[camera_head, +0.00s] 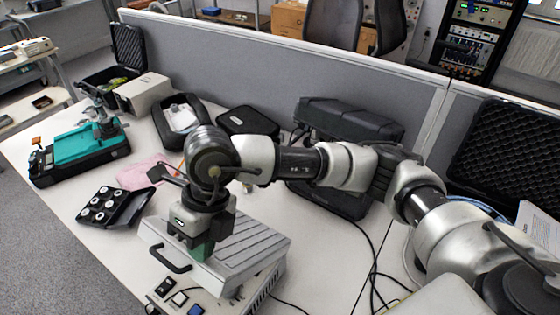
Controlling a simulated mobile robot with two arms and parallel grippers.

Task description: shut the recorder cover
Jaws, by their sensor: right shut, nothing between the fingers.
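The recorder (258,296) is a light grey box at the front middle of the table. Its ribbed grey cover (248,246) lies over the body, with a black handle (168,260) along its left front side. The cover looks close to flat; I cannot tell whether a gap remains under it. My right gripper (203,250) points down onto the cover beside the handle, with its jaws shut and empty. It appears to touch or nearly touch the cover, and it hides part of its surface. My left gripper is out of view.
A black tray with round pieces (122,206) lies left of the recorder, near a pink cloth (140,174). A teal device (88,144) stands farther left. Black cases (350,118) line the grey partition (290,70). Cables run right of the recorder.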

